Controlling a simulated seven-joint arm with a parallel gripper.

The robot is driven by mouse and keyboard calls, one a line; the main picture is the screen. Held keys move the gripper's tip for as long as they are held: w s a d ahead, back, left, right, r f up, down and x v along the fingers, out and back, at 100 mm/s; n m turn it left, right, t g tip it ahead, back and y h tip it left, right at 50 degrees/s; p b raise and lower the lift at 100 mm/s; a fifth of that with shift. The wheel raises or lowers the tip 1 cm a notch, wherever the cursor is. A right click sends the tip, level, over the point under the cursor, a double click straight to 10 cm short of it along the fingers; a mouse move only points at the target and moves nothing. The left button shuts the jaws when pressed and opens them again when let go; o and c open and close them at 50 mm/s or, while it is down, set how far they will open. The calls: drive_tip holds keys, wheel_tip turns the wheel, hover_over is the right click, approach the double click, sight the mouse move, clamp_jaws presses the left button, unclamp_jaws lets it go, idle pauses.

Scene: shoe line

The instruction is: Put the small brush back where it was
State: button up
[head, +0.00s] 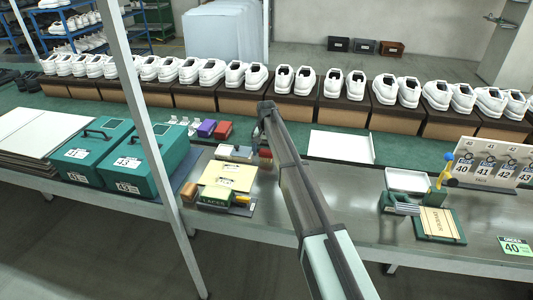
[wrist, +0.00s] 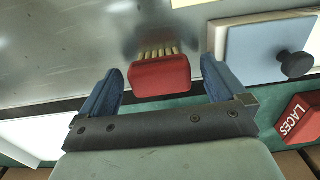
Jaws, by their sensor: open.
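The small brush, with a red back and pale bristles, lies on the grey metal bench in the wrist view (wrist: 160,76). In the head view a small red patch below my gripper appears to be the brush (head: 265,153). My gripper (wrist: 161,68) is open, with its blue fingers on either side of the brush and gaps on both sides. In the head view my gripper (head: 258,138) hangs over the bench edge by the green strip, partly hidden by my arm.
A pale blue-topped block with a black knob (wrist: 270,48) stands close beside one finger. A red LACES box (wrist: 297,120) is nearby. A white tray (head: 341,147) lies right of my arm.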

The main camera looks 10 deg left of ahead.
sight(266, 151)
wheel_tip(266, 151, up, 12)
drive_tip(key=shift+f, duration=0.15)
idle(0.3)
